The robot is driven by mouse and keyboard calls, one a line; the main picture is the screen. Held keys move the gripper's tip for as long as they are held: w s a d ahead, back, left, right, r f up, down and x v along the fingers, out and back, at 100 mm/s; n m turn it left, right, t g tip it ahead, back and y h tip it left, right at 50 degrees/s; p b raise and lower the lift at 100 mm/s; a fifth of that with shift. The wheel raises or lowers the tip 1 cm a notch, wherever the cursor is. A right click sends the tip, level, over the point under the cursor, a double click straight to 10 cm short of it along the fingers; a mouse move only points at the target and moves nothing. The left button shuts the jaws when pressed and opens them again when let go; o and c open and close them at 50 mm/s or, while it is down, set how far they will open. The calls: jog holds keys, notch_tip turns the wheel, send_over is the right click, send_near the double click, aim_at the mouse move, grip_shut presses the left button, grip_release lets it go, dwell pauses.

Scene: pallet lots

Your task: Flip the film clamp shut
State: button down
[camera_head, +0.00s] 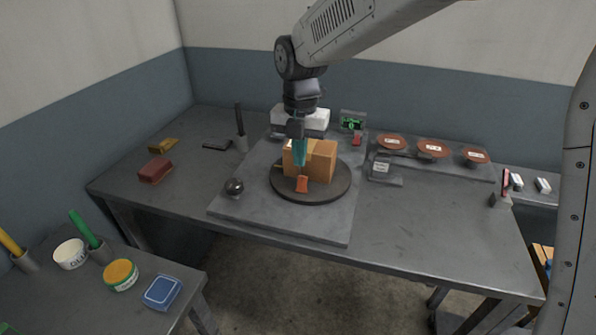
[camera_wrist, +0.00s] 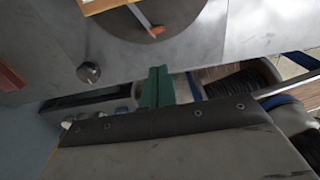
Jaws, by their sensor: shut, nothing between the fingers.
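A dark round turntable (camera_head: 335,190) sits on a grey plate and carries a brown cardboard box (camera_head: 322,162). A small orange piece, which looks like the film clamp's tab (camera_head: 302,184), is at the turntable's near side, in front of the box. In the wrist view the orange tab (camera_wrist: 156,31) is at the end of a thin pale bar, near the turntable's edge. Whether the clamp is raised or flat is hard to tell. My gripper (camera_head: 299,160), with teal fingers, is shut and empty, appearing just above the tab in the head view. Its fingers (camera_wrist: 157,88) appear apart from the tab in the wrist view.
A round knob (camera_head: 234,186) stands on the plate's left corner. A white box (camera_head: 302,119) and a small green display (camera_head: 351,123) are behind. Brown discs (camera_head: 432,148) lie at the right back. The table's front right is clear.

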jog(key=r, duration=0.1)
jog(key=w+r, duration=0.1)
jog(key=r, duration=0.1)
jog(key=w+r, duration=0.1)
jog(key=shift+w+d+r, duration=0.15)
jog(key=shift+w+d, duration=0.1)
jog(key=shift+d, duration=0.1)
